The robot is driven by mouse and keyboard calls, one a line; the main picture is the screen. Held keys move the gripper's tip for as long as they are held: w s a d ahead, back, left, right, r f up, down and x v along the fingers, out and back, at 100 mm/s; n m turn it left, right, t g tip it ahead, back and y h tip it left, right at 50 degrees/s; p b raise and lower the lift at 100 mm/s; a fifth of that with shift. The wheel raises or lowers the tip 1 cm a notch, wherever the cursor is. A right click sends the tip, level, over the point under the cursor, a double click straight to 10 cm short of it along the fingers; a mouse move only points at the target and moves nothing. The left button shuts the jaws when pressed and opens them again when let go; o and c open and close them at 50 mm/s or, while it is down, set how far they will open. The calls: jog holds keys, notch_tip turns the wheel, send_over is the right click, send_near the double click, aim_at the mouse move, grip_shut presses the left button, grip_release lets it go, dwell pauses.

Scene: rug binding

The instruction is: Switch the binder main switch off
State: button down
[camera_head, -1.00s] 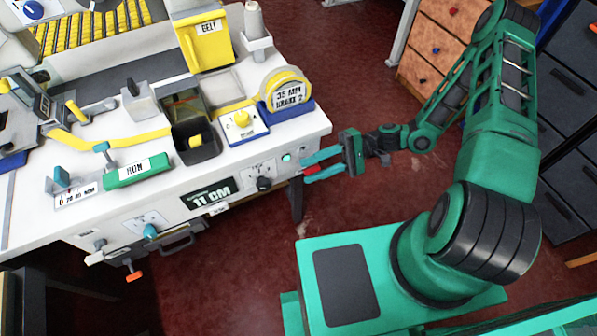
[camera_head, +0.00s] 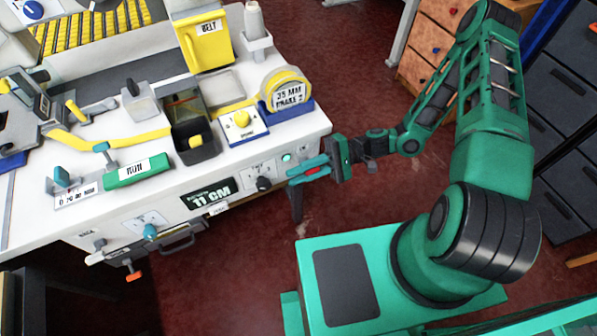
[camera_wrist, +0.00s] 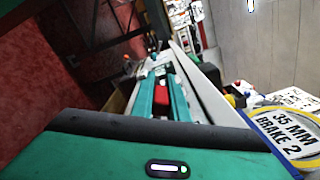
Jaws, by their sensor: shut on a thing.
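The binder (camera_head: 215,175) is a white machine with controls along its front face, at the left and middle of the head view. The binder main switch appears to be the small red part (camera_head: 313,170) near the right end of that face. My gripper (camera_head: 300,178) has teal fingers closed on either side of the red part. In the wrist view the red part (camera_wrist: 161,91) sits between my two teal fingers (camera_wrist: 160,103). The fingers hide much of it, so I cannot tell its setting.
A round teal button (camera_head: 286,157) and a black knob (camera_head: 263,184) are left of my gripper. A display reading 11 CM (camera_head: 207,193) is further left. A yellow tape roll (camera_head: 286,88) stands above on the top. Red floor (camera_head: 375,210) is clear to the right.

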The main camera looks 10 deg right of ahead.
jog(key=shift+f+n, duration=0.95)
jog(key=shift+n, duration=1)
jog(key=shift+f+n, duration=0.9)
jog(key=shift+n, duration=1.1)
jog(key=shift+f+n, duration=0.95)
jog(key=shift+n, duration=1)
jog(key=shift+f, duration=0.1)
jog(key=c, duration=1.7)
grip_release()
jog(key=shift+d, duration=0.1)
jog(key=v, duration=1)
jog(key=shift+w+d, duration=0.2)
jog(key=shift+d, duration=0.15)
